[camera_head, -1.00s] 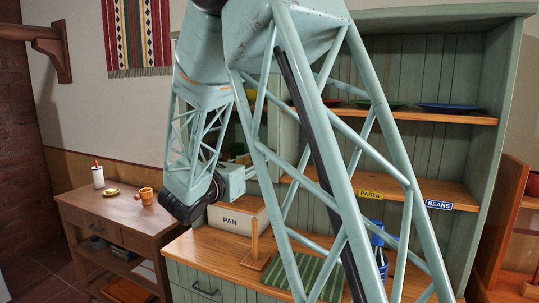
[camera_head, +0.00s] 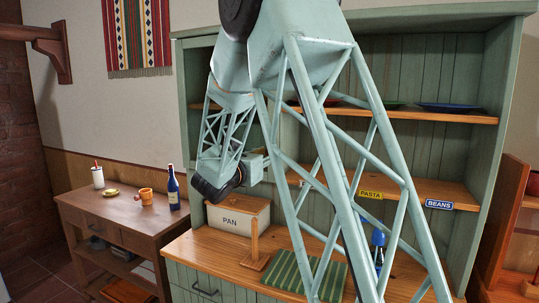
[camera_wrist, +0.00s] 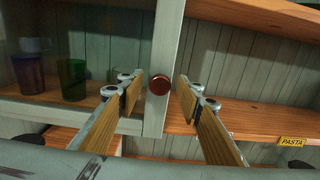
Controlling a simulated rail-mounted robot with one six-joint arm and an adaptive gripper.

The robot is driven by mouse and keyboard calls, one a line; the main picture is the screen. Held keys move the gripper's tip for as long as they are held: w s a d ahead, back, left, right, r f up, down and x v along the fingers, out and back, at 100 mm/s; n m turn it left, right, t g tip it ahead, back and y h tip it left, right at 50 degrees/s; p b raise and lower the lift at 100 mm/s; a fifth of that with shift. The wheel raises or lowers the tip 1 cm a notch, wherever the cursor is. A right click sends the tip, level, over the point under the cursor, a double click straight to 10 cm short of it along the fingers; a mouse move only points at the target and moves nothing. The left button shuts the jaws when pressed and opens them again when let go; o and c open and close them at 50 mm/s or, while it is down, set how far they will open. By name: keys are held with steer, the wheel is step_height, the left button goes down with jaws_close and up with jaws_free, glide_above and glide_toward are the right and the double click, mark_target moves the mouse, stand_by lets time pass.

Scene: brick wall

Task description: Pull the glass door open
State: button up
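The glass door's pale green frame (camera_wrist: 166,45) stands upright in the wrist view, with a round reddish-brown knob (camera_wrist: 159,84) on it. The door looks closed. Dark cups show behind the pane to its left. My gripper (camera_wrist: 158,94) is open, one wooden-faced finger on each side of the knob, with gaps on both sides. I cannot tell how far the fingertips are from the knob in depth. In the head view my arm hides most of the door and the knob.
Open shelves with a PASTA label (camera_head: 369,194) and a BEANS label (camera_head: 439,205) lie to the right. A PAN box (camera_head: 238,220), a wooden stand (camera_head: 254,250) and a striped green mat (camera_head: 292,270) sit on the counter. A dark bottle (camera_head: 174,192) stands on the side table.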

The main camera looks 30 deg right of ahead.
steer(key=shift+w+d, duration=0.4)
steer(key=shift+d, duration=0.1)
steer(key=shift+c, duration=0.3)
steer(key=c, duration=0.9)
steer(key=shift+s+a, duration=0.1)
steer(key=shift+a, duration=0.05)
